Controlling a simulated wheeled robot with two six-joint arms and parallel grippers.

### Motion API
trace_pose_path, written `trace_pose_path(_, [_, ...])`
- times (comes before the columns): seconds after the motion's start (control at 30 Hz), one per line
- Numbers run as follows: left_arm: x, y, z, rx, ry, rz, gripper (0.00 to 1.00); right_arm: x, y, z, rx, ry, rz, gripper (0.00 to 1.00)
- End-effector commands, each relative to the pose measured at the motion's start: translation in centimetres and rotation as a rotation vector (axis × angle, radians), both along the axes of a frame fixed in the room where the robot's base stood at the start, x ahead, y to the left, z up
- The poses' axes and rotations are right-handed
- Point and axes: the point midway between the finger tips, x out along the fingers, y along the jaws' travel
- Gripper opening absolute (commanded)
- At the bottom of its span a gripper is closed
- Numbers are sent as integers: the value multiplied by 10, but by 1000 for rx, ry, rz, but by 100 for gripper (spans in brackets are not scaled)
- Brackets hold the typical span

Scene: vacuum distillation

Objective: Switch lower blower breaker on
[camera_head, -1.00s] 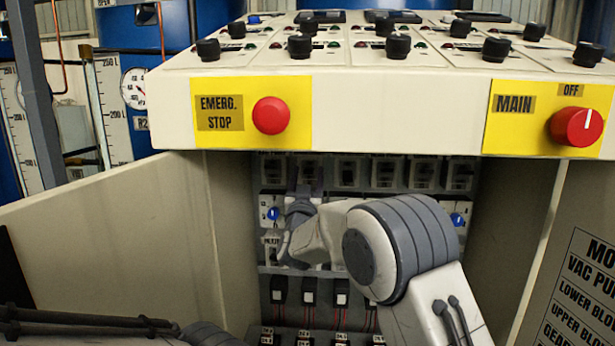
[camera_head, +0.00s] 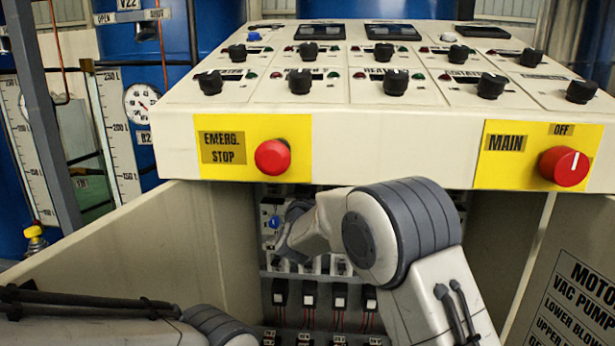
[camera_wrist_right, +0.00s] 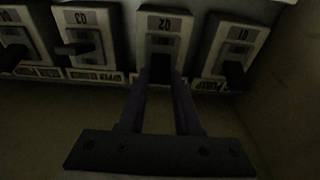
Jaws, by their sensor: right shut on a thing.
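The right wrist view shows a row of breakers with upside-down labels. The lower blower breaker, marked 02 (camera_wrist_right: 165,28), is in the middle. My right gripper (camera_wrist_right: 161,82) has its two fingers at this breaker's dark lever, shut on it. The lever's exact position is hard to tell in the dark, and the fingers partly hide it. In the head view my right arm reaches into the open cabinet under the console, and the console front hides the fingertips and the upper breaker row. My left arm shows at the lower left, with its gripper out of view.
Breakers 03 (camera_wrist_right: 88,25) and 01 (camera_wrist_right: 236,38) stand close on either side of 02. Above the cabinet are the emergency stop button (camera_head: 272,157) and the main switch (camera_head: 564,166). An open cabinet door (camera_head: 120,240) stands at left, and a labelled panel (camera_head: 565,275) at right.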

Motion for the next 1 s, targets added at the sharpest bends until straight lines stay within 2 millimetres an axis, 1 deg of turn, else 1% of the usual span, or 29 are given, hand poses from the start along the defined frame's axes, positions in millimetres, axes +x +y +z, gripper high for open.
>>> trace_pose_path(0.27, [0, 0, -1, 0, 0, 0, 0, 0, 0, 1, 1, -2, 0, 0])
trace_pose_path(0.3, [0, 0, -1, 0, 0, 0, 0, 0, 0, 1, 1, -2, 0, 48])
trace_pose_path(0.33, [0, 0, -1, 0, 0, 0, 0, 0, 0, 1, 1, -2, 0, 59])
trace_pose_path(0.37, [0, 0, -1, 0, 0, 0, 0, 0, 0, 1, 1, -2, 0, 62])
trace_pose_path(0.67, [0, 0, -1, 0, 0, 0, 0, -1, 0, 0, 1, -2, 0, 62])
trace_pose_path(0.77, [0, 0, 0, 1, 1, 0, 0, -7, 2, 0, 0, -2, 0, 62])
trace_pose_path(0.87, [0, 0, 0, 0, 0, 0, 0, -20, 4, -3, -1, -1, 1, 62])
trace_pose_path(1.0, [0, 0, 1, 0, 0, 0, 0, -48, 8, -7, 0, 0, 2, 62])
